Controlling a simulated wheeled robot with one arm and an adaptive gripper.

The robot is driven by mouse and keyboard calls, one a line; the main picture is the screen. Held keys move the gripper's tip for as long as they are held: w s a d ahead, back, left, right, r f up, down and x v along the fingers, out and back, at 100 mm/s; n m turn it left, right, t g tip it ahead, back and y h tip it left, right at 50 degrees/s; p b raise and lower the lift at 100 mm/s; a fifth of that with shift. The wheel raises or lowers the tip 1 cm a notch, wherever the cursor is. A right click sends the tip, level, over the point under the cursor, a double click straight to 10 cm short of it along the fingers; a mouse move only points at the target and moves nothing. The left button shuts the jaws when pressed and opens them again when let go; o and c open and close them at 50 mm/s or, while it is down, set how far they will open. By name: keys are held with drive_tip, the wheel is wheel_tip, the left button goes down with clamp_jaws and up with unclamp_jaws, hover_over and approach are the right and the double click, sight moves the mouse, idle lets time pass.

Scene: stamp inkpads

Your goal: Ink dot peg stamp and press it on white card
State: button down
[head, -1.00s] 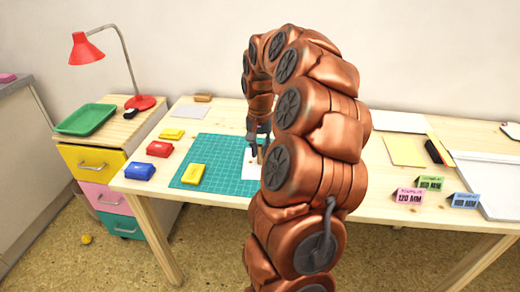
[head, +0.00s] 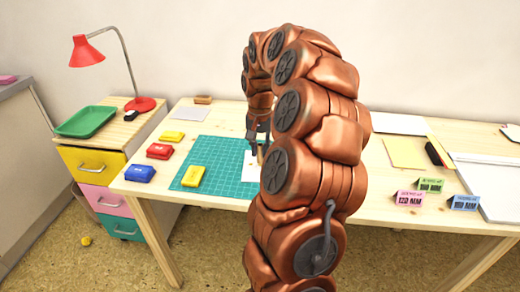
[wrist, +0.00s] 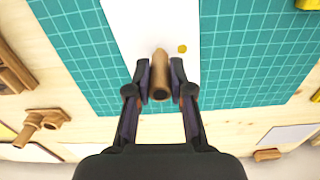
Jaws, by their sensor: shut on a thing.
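My gripper (wrist: 161,68) is shut on the dot peg stamp (wrist: 160,86), a small wooden peg between the fingertips in the wrist view. It is over the white card (wrist: 135,22), where a yellow dot (wrist: 182,48) shows beside the peg. I cannot tell whether the peg touches the card. In the head view my gripper (head: 254,145) is partly hidden by my arm, and part of the card (head: 247,173) shows on the green cutting mat (head: 228,187). A yellow inkpad (head: 189,176) sits on the mat, left of the card.
A red inkpad (head: 159,151), a blue inkpad (head: 140,173) and another yellow pad (head: 171,135) lie left of the mat. Wooden pieces (wrist: 40,122) lie on the table in the wrist view. Folded label cards (head: 410,198) stand at the right. My arm hides the table's middle.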

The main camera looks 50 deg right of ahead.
drive_tip(key=shift+r+p, duration=0.85)
drive_tip(key=shift+r, duration=1.9)
